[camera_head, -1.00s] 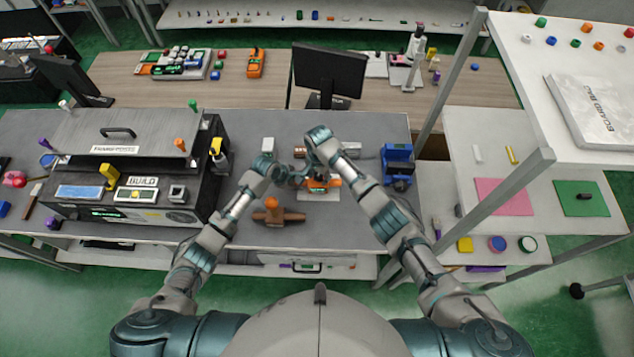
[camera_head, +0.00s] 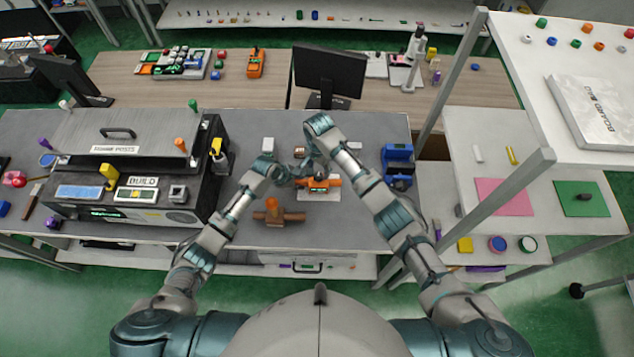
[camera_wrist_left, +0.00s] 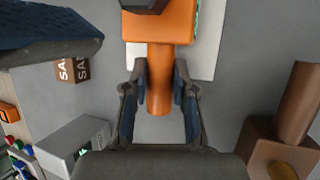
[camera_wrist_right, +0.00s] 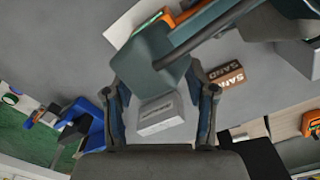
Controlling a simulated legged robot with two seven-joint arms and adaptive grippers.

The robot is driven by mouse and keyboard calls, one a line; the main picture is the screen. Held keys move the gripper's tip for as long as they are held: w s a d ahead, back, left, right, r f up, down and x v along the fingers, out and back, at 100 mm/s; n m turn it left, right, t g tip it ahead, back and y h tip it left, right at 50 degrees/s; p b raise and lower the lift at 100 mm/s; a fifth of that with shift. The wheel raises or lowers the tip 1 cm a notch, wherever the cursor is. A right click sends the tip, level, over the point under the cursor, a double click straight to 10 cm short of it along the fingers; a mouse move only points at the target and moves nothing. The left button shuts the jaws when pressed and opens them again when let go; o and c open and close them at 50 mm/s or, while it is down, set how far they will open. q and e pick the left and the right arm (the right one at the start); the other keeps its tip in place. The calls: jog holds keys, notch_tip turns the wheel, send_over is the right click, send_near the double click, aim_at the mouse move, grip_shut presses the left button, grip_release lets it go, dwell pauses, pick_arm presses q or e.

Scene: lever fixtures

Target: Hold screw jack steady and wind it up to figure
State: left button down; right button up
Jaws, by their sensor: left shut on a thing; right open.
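The screw jack (camera_head: 319,182) is an orange body on a white plate (camera_head: 321,196) on the grey bench, in front of me. The left wrist view shows its orange body (camera_wrist_left: 160,26) with a dark part on top and a round orange bar (camera_wrist_left: 159,98) sticking out. My left gripper (camera_wrist_left: 158,80) is shut around that bar. My right gripper (camera_wrist_right: 163,95) is open, with nothing held between its fingers, above and beyond the jack. In the right wrist view the jack (camera_wrist_right: 176,15) is at the top edge, partly hidden by a teal and dark arm part.
A brown-orange T-shaped block (camera_head: 272,215) lies left of the jack. A blue fixture (camera_head: 398,163) stands to the right. A SAND block (camera_wrist_right: 227,74) and a pale box (camera_wrist_right: 160,115) sit beyond. A large black BUILD unit (camera_head: 140,190) fills the bench's left.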

aim_at(318, 175)
pick_arm(q)
jog(key=shift+f, duration=0.15)
pick_arm(e)
notch_tip(318, 175, up, 12)
dwell(0.4)
dwell(0.3)
notch_tip(318, 175, down, 17)
jog(key=shift+f, duration=0.1)
dwell(0.5)
